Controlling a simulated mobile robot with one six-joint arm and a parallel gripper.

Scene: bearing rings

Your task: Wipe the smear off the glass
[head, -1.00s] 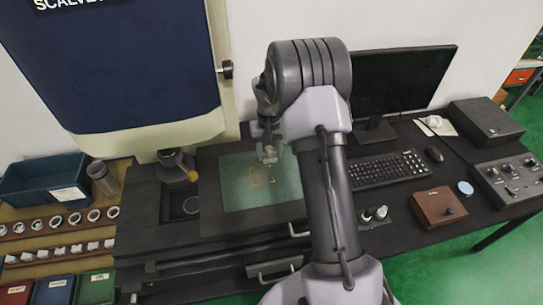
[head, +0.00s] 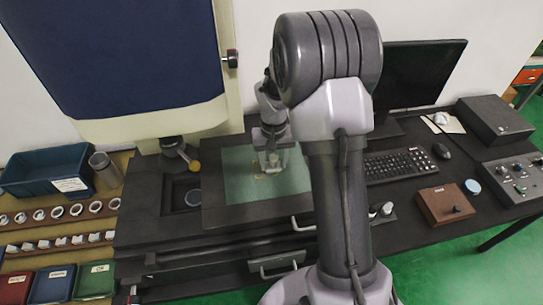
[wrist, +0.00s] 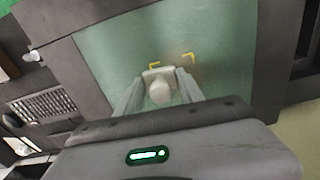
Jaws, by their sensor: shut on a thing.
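The glass (head: 240,187) is a pale green pane set in a dark stage; it also fills the middle of the wrist view (wrist: 225,35). My gripper (head: 270,168) is over the glass, pointing down. In the wrist view my gripper (wrist: 160,88) is shut on a whitish wad (wrist: 159,84), which looks like a wiping cloth. I cannot make out the smear; the wad and fingers cover part of the glass.
A keyboard (head: 400,163) and monitor (head: 420,80) stand right of my arm. A blue bin (head: 45,172), a metal cup (head: 104,170) and rows of rings (head: 57,212) are at the left.

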